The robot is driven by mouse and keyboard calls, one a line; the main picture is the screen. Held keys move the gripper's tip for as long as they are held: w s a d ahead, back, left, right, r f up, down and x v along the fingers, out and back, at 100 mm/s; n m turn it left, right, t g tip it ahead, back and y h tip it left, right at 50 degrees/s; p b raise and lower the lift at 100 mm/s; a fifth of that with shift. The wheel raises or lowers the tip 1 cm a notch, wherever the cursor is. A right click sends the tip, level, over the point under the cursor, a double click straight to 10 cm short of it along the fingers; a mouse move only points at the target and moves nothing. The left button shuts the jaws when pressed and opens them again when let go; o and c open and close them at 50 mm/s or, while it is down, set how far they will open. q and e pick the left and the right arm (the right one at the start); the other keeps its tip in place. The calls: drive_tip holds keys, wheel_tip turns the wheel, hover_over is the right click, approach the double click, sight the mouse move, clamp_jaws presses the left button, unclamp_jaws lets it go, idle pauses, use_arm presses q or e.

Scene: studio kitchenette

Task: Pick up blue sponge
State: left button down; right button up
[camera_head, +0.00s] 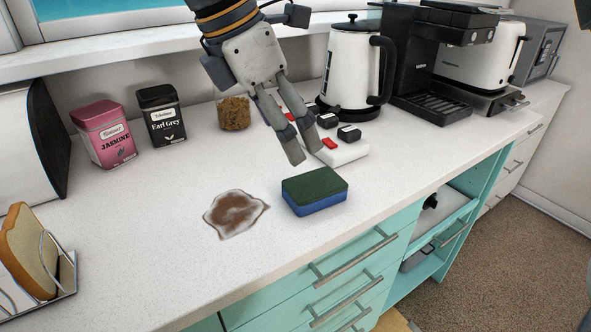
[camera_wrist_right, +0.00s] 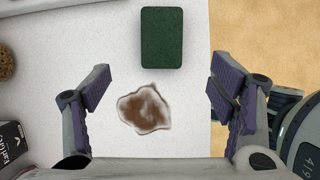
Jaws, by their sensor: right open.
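The blue sponge (camera_head: 315,196) lies flat on the white counter near its front edge, with a dark green scouring top. In the right wrist view the sponge (camera_wrist_right: 169,37) shows its green top, beyond the fingertips and between their lines. My right gripper (camera_head: 306,150) is open and empty, above and behind the sponge, not touching it. Its two fingers (camera_wrist_right: 160,88) stand wide apart in the wrist view. A brown spill (camera_head: 237,213) lies on the counter left of the sponge. My left gripper is not in view.
A white power strip (camera_head: 343,153) lies behind the sponge, close to my right gripper. A toast rack (camera_head: 62,280) is front left.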

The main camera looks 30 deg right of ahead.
sight(312, 184)
drive_tip(key=x, duration=1.1)
drive_tip(key=shift+s+d+f, duration=0.2)
drive_tip(key=shift+f, duration=0.15)
drive_tip(key=shift+f, duration=0.25)
drive_tip(key=c, duration=0.8)
